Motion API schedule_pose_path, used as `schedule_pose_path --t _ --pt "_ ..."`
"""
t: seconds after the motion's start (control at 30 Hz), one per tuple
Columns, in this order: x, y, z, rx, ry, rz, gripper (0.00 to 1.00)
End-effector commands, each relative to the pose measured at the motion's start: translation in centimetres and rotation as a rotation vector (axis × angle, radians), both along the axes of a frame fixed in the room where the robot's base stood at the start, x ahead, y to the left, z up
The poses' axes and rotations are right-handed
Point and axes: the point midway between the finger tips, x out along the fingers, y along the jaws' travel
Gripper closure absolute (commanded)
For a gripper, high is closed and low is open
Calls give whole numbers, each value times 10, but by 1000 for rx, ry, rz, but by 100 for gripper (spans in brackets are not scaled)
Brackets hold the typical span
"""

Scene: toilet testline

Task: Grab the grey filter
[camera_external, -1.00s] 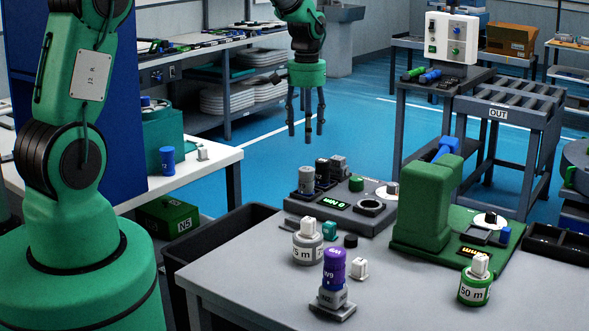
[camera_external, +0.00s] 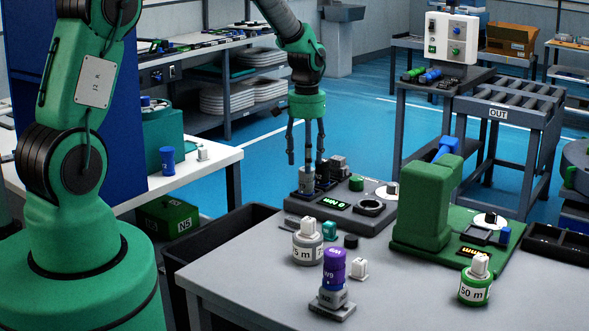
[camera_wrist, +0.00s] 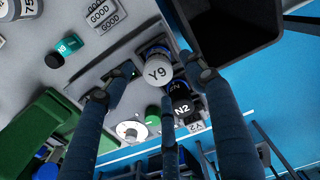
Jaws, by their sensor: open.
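A grey filter (camera_external: 307,180) stands upright at the left end of the dark grey test device (camera_external: 345,215). In the wrist view its light round top, marked Y9 (camera_wrist: 158,72), sits among my three fingers. My gripper (camera_external: 306,160) points down, open, directly above the filter, with fingertips near its top; I cannot tell whether any finger touches it. A black filter marked N2 (camera_wrist: 182,109) stands close beside it, with another grey one marked Y2 (camera_wrist: 195,126) behind. In the external view a finger partly covers the grey filter.
A green test station (camera_external: 425,215) stands to the right. A purple filter (camera_external: 334,265) on a grey base and a white-topped grey canister (camera_external: 307,243) stand at the table's front. A dark bin (camera_external: 225,240) lies left of the table.

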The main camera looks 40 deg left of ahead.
Motion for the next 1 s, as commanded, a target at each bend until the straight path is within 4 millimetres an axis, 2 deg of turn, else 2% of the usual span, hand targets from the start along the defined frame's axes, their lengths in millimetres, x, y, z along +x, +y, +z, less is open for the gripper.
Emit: schedule_pose_path --t 0.23,0.6,1.0 --pt "0 -1 -8 0 1 0 44" --pt "0 -3 -47 0 0 0 44" --pt "0 -3 -52 0 0 0 44"
